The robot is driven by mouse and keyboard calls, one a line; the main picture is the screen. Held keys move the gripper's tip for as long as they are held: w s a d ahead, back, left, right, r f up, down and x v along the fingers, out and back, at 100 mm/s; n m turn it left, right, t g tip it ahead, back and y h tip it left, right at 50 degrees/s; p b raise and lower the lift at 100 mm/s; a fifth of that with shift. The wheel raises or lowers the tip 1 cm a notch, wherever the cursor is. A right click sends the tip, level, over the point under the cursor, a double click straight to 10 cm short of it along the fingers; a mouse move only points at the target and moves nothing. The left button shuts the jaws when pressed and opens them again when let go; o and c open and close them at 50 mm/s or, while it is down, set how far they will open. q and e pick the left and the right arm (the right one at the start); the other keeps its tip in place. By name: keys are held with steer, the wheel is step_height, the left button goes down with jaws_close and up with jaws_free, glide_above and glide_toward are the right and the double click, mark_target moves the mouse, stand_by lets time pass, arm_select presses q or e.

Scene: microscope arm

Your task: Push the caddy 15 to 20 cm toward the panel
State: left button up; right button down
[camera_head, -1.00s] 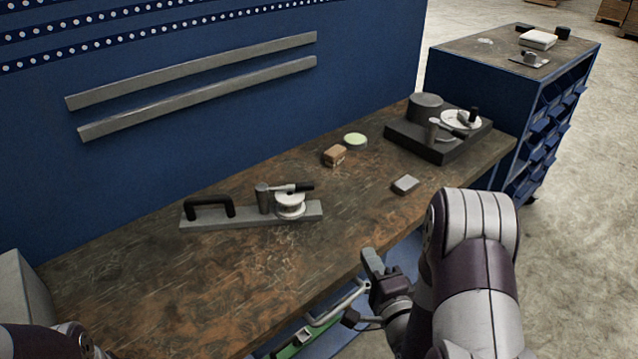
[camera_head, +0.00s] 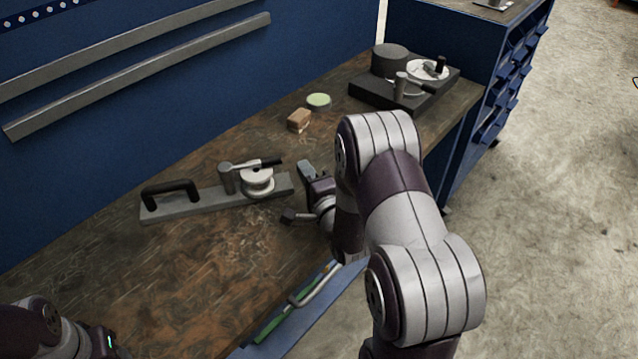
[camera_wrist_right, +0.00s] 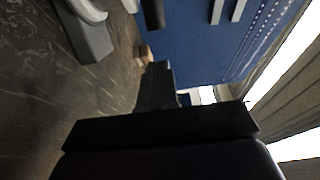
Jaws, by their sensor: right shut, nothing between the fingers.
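The caddy (camera_head: 205,206) is a long grey base with a black handle at its left end, and a white round part and a small lever tool toward its right end. It lies on the bench, a short way out from the blue panel (camera_head: 100,145). My right gripper (camera_head: 306,170) is shut and empty, just past the caddy's right end; I see no clear contact. In the right wrist view the shut fingers (camera_wrist_right: 156,80) point toward the panel, with the caddy (camera_wrist_right: 87,38) to their left. My left arm (camera_head: 40,335) shows at the lower left; its fingertips are out of view.
A small brown block (camera_head: 299,120) and a green-topped round tin (camera_head: 319,100) stand beyond my right gripper. A dark tray (camera_head: 437,92) with a black cylinder and tools is at the far end. A green item (camera_head: 272,328) shows below the bench's front edge. The bench's front left is clear.

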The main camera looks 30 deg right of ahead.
mark_target(283, 162)
arm_select(q)
steer(key=shift+s+a+r, duration=0.1)
steer(key=shift+r, duration=0.1)
arm_select(e)
steer(key=shift+w+a+r, duration=0.1)
steer(key=shift+w+a, duration=0.75)
steer(key=shift+a, duration=0.1)
steer(key=shift+w, duration=0.1)
arm_select(q)
steer(key=shift+f, duration=0.3)
arm_select(e)
steer(key=shift+w+a, duration=0.4)
steer(key=shift+w, duration=0.1)
steer(key=shift+w+a, duration=0.3)
